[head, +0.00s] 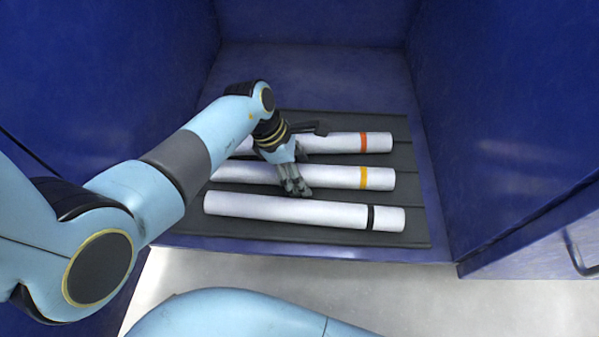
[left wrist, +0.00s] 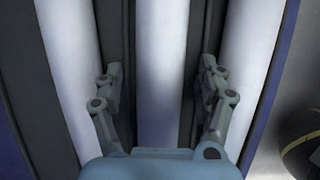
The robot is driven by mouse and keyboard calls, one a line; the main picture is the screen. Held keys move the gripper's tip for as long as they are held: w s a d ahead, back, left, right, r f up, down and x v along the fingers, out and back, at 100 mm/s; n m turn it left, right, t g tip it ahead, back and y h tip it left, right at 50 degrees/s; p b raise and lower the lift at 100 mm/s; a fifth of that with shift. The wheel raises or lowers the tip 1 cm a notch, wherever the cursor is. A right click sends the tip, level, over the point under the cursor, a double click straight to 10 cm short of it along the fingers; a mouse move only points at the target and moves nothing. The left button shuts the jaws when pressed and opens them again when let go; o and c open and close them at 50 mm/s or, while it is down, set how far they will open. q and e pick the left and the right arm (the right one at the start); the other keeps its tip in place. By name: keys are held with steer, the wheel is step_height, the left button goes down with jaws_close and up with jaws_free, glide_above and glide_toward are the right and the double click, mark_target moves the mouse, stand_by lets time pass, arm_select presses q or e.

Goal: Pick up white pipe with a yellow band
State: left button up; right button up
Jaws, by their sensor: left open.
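The white pipe with a yellow band (head: 330,177) lies in the middle of a dark grooved tray (head: 417,222) in the head view. Its yellow band is near its right end. My left gripper (head: 295,187) is over the pipe, left of the band, and hides part of it. In the left wrist view the pipe (left wrist: 162,60) runs between the fingers of the left gripper (left wrist: 160,88). The fingers are spread apart, one on each side of the pipe, with gaps between. My right gripper is not in view.
A white pipe with an orange-red band (head: 340,143) lies behind, partly hidden by my left arm. A white pipe with a black band (head: 290,210) lies in front. Blue cabinet walls (head: 500,100) enclose the tray at the sides and back. A handle (head: 578,255) shows at far right.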

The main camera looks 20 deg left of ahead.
arm_select(q)
steer(key=shift+c, duration=0.2)
steer(key=c, duration=1.4)
steer(key=shift+r, duration=0.1)
